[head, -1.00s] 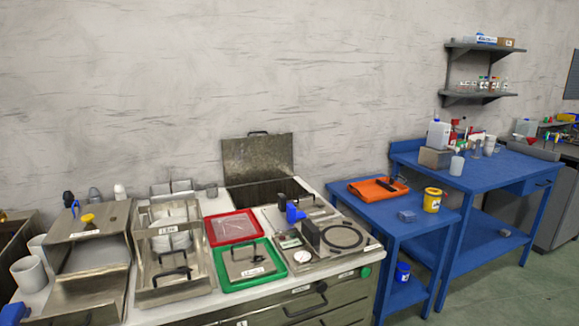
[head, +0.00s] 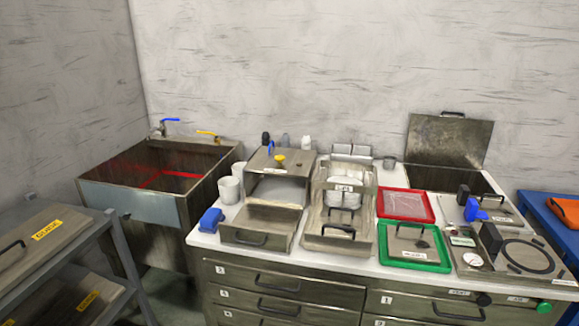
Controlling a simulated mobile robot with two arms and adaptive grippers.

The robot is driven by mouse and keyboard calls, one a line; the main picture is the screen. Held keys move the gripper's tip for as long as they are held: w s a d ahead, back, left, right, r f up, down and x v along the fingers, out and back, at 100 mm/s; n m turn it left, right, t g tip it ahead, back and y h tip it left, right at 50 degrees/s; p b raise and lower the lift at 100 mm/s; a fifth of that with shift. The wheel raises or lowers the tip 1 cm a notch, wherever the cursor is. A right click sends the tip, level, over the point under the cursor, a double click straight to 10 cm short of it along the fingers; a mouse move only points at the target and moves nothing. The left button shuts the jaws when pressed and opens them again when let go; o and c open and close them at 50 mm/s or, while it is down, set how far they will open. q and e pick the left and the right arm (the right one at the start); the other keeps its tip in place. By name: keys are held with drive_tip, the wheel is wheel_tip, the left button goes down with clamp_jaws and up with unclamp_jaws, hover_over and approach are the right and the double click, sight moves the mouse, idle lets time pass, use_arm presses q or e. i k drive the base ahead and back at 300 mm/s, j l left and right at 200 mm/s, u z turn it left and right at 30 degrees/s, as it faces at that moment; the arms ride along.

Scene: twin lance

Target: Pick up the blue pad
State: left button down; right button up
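A small blue block-like object (head: 210,220), which looks like the blue pad, lies on the white worktop (head: 205,240) at its left front corner. It sits to the left of a steel box with an open front (head: 262,225) and in front of two white cups (head: 229,189). Nothing covers it. Another blue piece (head: 475,210) sits on the steel apparatus at the right. Neither of my grippers is in view.
A steel sink (head: 150,205) with blue and yellow tap handles stands left of the counter. A grey rack (head: 75,265) is at the lower left. Red (head: 405,190) and green (head: 415,265) trays lie on the worktop. A blue table (head: 545,215) is at the right edge.

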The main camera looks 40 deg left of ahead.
sight(209, 223)
drive_tip(key=u, duration=1.65)
